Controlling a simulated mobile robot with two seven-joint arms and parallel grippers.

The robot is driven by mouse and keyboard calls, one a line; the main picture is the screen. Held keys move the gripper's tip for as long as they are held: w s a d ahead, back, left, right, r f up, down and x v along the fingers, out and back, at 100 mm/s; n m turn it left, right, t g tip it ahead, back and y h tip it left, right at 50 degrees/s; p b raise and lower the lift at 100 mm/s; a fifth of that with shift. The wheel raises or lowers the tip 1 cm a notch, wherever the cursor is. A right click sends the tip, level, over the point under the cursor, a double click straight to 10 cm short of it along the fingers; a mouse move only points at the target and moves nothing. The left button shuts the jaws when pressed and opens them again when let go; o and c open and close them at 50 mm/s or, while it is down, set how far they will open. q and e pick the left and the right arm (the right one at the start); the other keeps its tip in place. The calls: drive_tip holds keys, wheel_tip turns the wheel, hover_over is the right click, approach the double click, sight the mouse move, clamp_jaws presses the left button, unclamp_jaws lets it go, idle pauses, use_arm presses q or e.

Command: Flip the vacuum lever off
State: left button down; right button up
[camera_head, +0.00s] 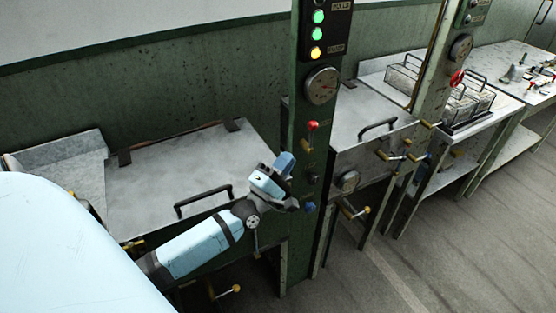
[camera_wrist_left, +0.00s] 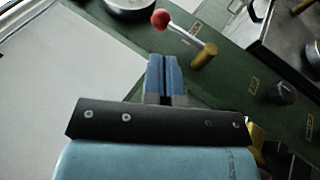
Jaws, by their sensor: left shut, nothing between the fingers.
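A lever with a red ball knob (camera_head: 312,126) is mounted on the green post in the head view, with a brass part (camera_head: 306,145) just below the knob. In the left wrist view the red knob (camera_wrist_left: 160,18) is on a pale rod running to a brass hub (camera_wrist_left: 204,55). I cannot read a label naming it the vacuum lever. My left gripper (camera_head: 285,163) is shut and empty, to the left of and below the lever. In the left wrist view its blue fingertips (camera_wrist_left: 163,62) are together, below the red knob and apart from it in the picture.
A closed lidded basin (camera_head: 165,165) with a black handle (camera_head: 203,199) is at left. Another lidded basin (camera_head: 365,115) is right of the post. The floor (camera_head: 450,230) at right is clear.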

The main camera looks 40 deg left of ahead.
use_arm(q)
drive_tip(key=p+x, duration=0.2)
drive_tip(key=x, duration=0.6)
drive_tip(key=shift+w, duration=0.15)
